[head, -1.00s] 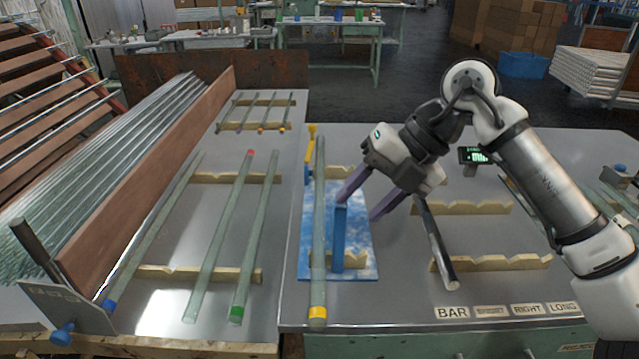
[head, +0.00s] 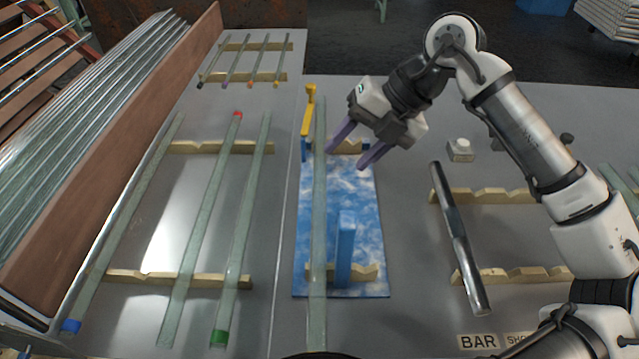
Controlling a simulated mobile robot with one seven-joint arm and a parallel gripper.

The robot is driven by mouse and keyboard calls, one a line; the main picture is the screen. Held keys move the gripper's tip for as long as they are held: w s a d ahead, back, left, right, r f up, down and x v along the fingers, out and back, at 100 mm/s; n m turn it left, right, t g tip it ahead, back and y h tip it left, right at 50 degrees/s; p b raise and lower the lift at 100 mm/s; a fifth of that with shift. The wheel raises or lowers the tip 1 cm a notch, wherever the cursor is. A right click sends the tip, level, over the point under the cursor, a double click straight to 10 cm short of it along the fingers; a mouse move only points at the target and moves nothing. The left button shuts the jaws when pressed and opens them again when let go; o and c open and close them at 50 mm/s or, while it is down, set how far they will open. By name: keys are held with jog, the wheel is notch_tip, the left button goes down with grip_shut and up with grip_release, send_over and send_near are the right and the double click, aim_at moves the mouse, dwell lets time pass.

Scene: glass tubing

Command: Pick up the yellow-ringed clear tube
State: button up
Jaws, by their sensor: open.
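The clear tube (head: 318,215) lies lengthwise over wooden V-notch supports on a blue-and-white mat (head: 378,225). Its near end runs down to the bottom edge of the head view, where its yellow ring is out of sight now; the ring shows in the earlier frame. My gripper (head: 347,159) is open and empty. Its two purple fingers point down and to the left, to the right of the tube's far half. The left fingertip appears close to the tube; I cannot tell its height above it.
A blue post (head: 345,250) stands right of the tube, and a yellow-and-blue stop (head: 308,118) stands by its far end. Red-ended (head: 205,220), green-ended (head: 245,230) and blue-ended (head: 128,215) tubes lie on the left. A metal bar (head: 460,235) rests on the right rack.

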aim_at(324, 185)
jog(key=shift+d+f+p+x, duration=0.1)
jog(key=shift+d+p+x, duration=0.15)
jog(key=shift+x, duration=1.85)
jog(key=shift+d+f+p+x, duration=0.15)
jog(key=shift+p+x, duration=0.15)
jog(key=shift+x, duration=1.85)
grip_shut()
